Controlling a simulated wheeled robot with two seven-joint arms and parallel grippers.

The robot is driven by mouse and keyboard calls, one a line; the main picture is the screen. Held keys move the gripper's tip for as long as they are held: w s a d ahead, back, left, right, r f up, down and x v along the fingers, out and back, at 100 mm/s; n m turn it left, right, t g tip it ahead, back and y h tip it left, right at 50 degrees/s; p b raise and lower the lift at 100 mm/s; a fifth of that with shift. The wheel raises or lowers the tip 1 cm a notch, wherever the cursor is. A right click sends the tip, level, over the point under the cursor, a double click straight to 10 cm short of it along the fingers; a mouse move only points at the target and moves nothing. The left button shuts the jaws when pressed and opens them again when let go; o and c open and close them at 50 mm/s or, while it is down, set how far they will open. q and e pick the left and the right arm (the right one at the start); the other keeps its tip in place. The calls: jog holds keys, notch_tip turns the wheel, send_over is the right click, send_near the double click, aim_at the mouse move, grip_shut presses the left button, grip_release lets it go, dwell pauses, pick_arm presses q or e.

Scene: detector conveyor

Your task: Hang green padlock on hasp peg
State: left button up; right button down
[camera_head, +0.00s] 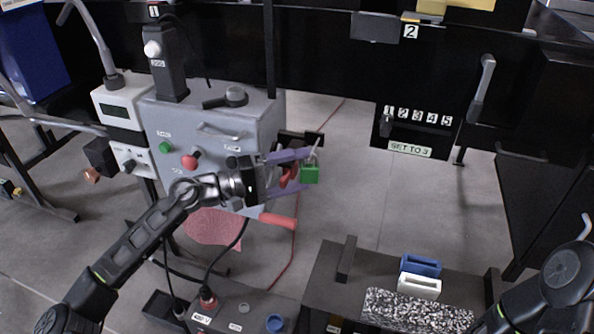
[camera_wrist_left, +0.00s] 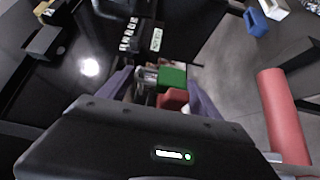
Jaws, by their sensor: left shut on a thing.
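The green padlock (camera_head: 310,174) is at the tips of my left gripper (camera_head: 303,171), whose purple fingers are shut on it. Its body hangs beside the grey machine box (camera_head: 205,135), with a pale shackle above. A dark bracket (camera_head: 314,138) sticks out from the box just above the padlock. I cannot tell which part is the hasp peg or whether the shackle is around it. A red part (camera_head: 288,176) shows between the fingers. My right gripper is out of view.
A red handle (camera_head: 279,220) extends below the left gripper; it is large at the right of the wrist view. The box carries a green button (camera_head: 165,147) and a red knob (camera_head: 189,161). Open floor lies right of the padlock. Blue and white blocks stand at the lower right.

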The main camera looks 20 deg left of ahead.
pick_arm(q)
jog(key=o, duration=1.7)
jog(key=shift+c, duration=0.2)
jog(key=v, duration=0.7)
jog(key=shift+s+a+b, duration=0.2)
jog(key=shift+a+b, duration=0.15)
jog(key=shift+b, duration=0.1)
